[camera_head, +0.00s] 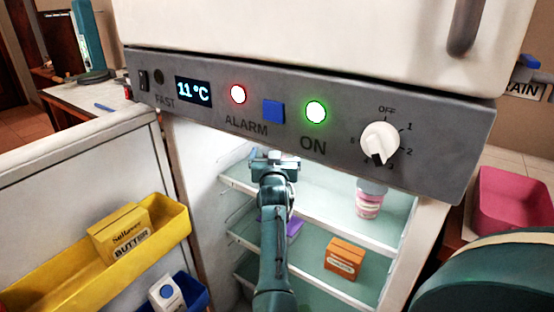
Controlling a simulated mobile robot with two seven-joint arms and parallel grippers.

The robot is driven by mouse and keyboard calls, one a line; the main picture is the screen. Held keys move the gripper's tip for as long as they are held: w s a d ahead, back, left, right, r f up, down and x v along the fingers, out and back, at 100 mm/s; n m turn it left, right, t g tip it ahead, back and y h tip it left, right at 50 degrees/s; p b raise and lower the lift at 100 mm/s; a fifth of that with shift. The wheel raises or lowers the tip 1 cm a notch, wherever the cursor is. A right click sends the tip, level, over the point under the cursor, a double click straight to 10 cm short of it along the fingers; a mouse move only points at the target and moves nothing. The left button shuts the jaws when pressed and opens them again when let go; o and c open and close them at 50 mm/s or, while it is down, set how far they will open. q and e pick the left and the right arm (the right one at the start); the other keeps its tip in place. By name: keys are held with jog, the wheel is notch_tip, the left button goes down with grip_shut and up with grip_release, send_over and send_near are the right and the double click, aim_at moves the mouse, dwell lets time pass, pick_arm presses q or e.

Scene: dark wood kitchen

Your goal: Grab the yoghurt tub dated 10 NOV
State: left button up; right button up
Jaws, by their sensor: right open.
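A pink and white tub (368,204) with a grey-blue lid stands on the upper shelf (330,215) of the open fridge, toward the right. Its top is partly hidden by the control panel, and no date on it can be read. My right gripper (271,156) is inside the fridge at upper-shelf height, to the left of the tub and apart from it. It is open, and I see nothing held in it. My left gripper is not in view.
The control panel (300,118) overhangs the opening. An orange box (344,259) and a purple item (294,228) sit lower. The open door at left carries a yellow bin (60,272) with a butter box (120,235) and a blue bin. A pink container (512,202) stands right.

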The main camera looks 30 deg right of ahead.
jog(key=shift+w+d, duration=0.15)
jog(key=shift+w, duration=0.05)
jog(key=shift+r, duration=0.1)
jog(key=shift+s, duration=0.1)
jog(key=shift+c, duration=0.3)
jog(key=c, duration=1.1)
